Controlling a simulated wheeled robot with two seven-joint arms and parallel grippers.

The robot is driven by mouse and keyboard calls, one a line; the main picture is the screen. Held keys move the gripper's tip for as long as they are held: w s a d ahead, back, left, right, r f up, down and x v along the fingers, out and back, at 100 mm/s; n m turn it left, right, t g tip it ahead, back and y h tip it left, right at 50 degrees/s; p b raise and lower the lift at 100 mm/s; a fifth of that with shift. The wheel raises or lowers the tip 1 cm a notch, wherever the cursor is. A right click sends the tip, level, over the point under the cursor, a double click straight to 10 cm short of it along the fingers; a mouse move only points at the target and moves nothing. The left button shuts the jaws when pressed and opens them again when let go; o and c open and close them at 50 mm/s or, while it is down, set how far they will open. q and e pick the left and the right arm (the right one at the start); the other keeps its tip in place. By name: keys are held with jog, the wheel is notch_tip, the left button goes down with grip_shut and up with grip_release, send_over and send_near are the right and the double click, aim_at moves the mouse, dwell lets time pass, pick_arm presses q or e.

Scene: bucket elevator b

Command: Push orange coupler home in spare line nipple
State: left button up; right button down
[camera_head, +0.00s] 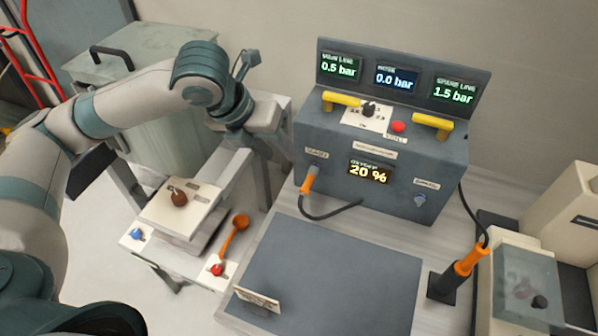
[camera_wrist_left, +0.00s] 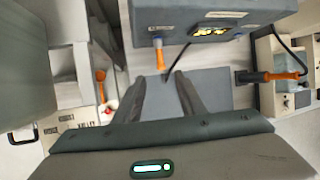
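An orange coupler (camera_head: 308,180) hangs at the left port on the front of the grey meter box (camera_head: 400,165), with a black hose looping from it. I cannot tell how far it is seated. It also shows in the left wrist view (camera_wrist_left: 159,58). A bare, pale nipple (camera_head: 420,199) sits at the right of the front face; its label is too small to read. A second orange hand piece (camera_head: 470,260) stands tilted in a black holder. My left gripper (camera_wrist_left: 162,78) is open and empty, its fingers pointing toward the box and the left coupler. My right gripper is out of view.
The box carries yellow handles (camera_head: 432,124), a red button (camera_head: 398,127) and displays reading 0.5, 0.0 and 1.5 bar. A clear dark mat (camera_head: 320,275) lies in front. A white lever stand (camera_head: 180,205) is left; a beige machine (camera_head: 565,220) is right.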

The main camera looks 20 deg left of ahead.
aim_at(306, 182)
pick_arm(q)
jog(key=p+x, duration=0.2)
jog(key=x, duration=1.4)
jog(key=shift+p, duration=0.4)
jog(key=shift+r, duration=0.1)
jog(key=shift+c, duration=0.6)
grip_shut()
